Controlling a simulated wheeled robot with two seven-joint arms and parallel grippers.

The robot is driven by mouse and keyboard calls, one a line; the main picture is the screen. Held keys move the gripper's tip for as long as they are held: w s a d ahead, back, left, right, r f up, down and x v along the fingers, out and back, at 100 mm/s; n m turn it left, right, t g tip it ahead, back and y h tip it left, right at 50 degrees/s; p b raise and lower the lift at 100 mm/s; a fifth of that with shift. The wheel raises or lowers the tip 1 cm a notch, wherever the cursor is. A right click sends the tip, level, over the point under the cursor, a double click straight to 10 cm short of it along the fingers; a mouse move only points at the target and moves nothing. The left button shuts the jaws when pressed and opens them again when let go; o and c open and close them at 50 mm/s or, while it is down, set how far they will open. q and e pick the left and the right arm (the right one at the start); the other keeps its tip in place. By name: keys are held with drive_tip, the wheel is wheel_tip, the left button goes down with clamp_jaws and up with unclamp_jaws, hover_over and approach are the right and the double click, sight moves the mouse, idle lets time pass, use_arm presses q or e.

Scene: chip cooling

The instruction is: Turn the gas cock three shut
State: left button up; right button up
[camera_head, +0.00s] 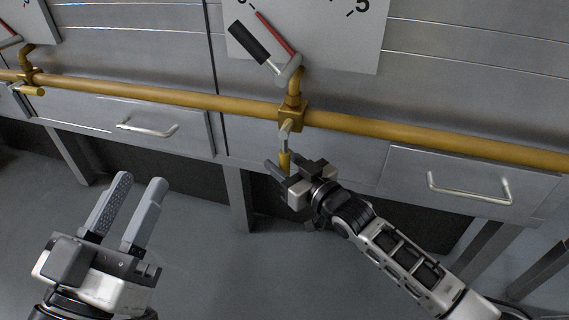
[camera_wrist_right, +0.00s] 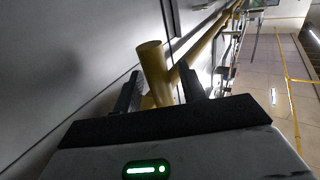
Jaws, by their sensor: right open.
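A brass gas cock (camera_head: 293,118) sits on the yellow pipe right of centre in the head view. Its handle, with a yellow grip (camera_head: 285,158), hangs down, across the pipe. No number shows on it. My right gripper (camera_head: 283,174) is at the lower end of this handle, fingers open. In the right wrist view, a yellow cylinder (camera_wrist_right: 153,66) stands between the two dark open fingers; contact cannot be told. My left gripper (camera_head: 128,208) is open and empty at lower left, well away from the pipe.
The yellow pipe (camera_head: 180,98) runs along the metal wall. A second cock (camera_head: 28,78) sits at far left, its handle pointing right along the pipe. A gauge panel (camera_head: 345,38) is above. Drawer handles (camera_head: 468,187) stick out below. The floor is clear around my left gripper.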

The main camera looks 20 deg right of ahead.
clamp_jaws()
